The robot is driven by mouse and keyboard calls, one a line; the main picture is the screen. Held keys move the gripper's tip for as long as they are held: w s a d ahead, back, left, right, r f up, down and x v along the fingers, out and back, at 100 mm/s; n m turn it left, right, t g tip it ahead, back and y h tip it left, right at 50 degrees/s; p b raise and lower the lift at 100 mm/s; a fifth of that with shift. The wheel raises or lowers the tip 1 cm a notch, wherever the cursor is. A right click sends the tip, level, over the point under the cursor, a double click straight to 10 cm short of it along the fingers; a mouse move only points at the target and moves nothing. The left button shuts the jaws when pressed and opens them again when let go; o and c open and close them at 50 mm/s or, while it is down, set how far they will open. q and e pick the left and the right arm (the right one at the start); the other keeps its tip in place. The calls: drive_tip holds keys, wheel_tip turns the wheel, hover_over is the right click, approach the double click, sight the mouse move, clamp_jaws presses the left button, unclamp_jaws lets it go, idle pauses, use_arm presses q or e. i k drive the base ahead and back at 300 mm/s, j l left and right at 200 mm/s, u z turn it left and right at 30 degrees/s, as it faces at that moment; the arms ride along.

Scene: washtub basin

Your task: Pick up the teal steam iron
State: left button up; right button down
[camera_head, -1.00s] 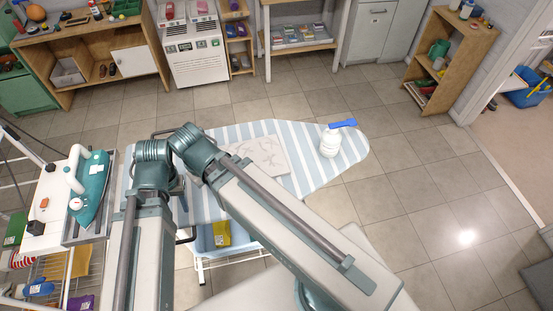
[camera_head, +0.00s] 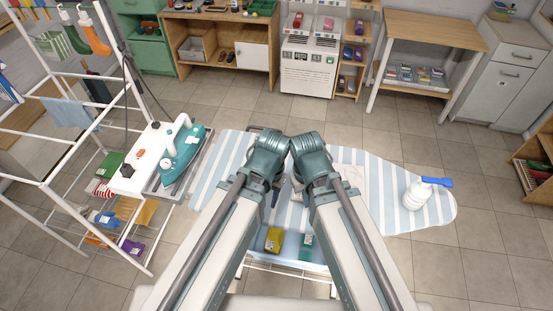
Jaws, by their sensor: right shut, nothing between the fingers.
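The teal steam iron (camera_head: 181,148) has a white handle and stands on a metal rest at the left end of the ironing board (camera_head: 228,150), in the head view. My right gripper (camera_head: 298,190) shows only as a small dark part between my two arms, over the board. It is shut and empty, well to the right of the iron and apart from it.
A white drying rack (camera_head: 70,155) is at the left. Below the board, a shelf holds a yellow packet (camera_head: 274,239) and a teal packet (camera_head: 306,246). Tiled floor is clear at the right.

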sight(181, 154)
drive_tip(key=j+z, duration=0.15)
drive_tip(key=j, duration=0.35)
drive_tip(key=j+z, duration=0.2)
drive_tip(key=j, duration=0.3)
drive_tip(key=j+z, duration=0.15)
drive_tip(key=j, duration=0.4)
drive_tip(key=j+z, duration=0.15)
drive_tip(key=j, duration=0.35)
drive_tip(key=k+j+z, duration=0.2)
drive_tip(key=j, duration=0.25)
drive_tip(key=k+j+z, duration=0.15)
drive_tip(key=j, duration=0.35)
drive_tip(key=i, duration=0.05)
